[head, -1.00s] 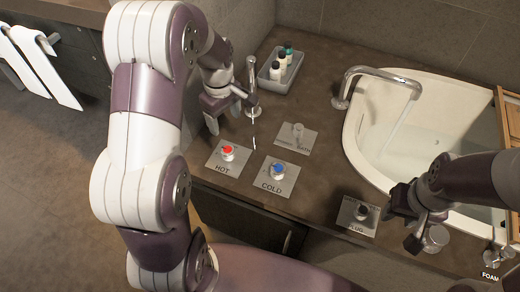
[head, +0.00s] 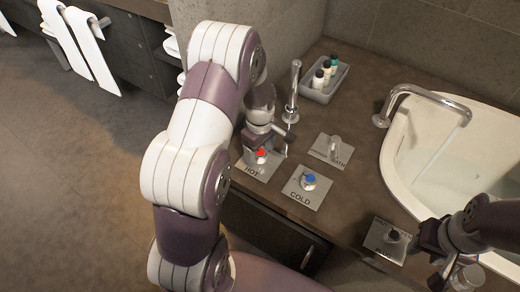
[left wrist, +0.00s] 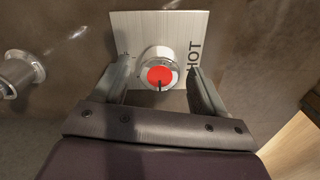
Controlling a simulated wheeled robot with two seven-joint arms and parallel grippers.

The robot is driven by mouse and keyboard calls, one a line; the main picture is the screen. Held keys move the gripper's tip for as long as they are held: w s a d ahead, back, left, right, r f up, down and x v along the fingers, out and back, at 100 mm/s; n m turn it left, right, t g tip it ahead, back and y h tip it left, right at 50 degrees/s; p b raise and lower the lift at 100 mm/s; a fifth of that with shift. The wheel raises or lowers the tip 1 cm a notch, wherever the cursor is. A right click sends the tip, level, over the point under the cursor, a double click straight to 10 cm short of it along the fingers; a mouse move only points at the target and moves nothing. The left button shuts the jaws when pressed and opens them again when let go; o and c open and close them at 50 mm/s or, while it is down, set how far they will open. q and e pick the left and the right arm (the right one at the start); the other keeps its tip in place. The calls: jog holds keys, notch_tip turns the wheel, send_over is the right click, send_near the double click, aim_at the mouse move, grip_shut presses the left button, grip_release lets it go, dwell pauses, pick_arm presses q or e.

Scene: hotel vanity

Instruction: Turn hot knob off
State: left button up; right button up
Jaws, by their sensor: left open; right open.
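The hot knob (head: 261,155) has a red cap and stands on a metal plate marked HOT (head: 266,172) at the counter's left edge. In the left wrist view the hot knob (left wrist: 159,75) sits between the two fingers of my left gripper (left wrist: 158,88), which are apart with a gap on both sides. In the head view my left gripper (head: 262,150) is lowered over the knob and partly hides it. My right gripper (head: 432,245) is open and empty beside the plug knob (head: 393,236).
The blue-capped cold knob (head: 309,181) is right of the hot plate, and the bath lever (head: 335,144) is behind it. A tall chrome spout (head: 294,90) and a grey tray (head: 322,90) with bottles stand behind.

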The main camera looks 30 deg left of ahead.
pick_arm(q)
jog(key=c, duration=1.1)
jog(key=shift+o, duration=0.2)
jog(key=m+p, duration=0.2)
jog(key=p, duration=0.1)
jog(key=shift+r+m, duration=0.3)
jog(key=m+p, duration=0.4)
jog(key=m, duration=0.1)
jog(key=m+p, duration=0.2)
jog(key=m, duration=0.3)
jog(key=shift+f, duration=0.1)
jog(key=m+p, duration=0.2)
jog(key=m, duration=0.3)
jog(key=shift+w+f, duration=0.1)
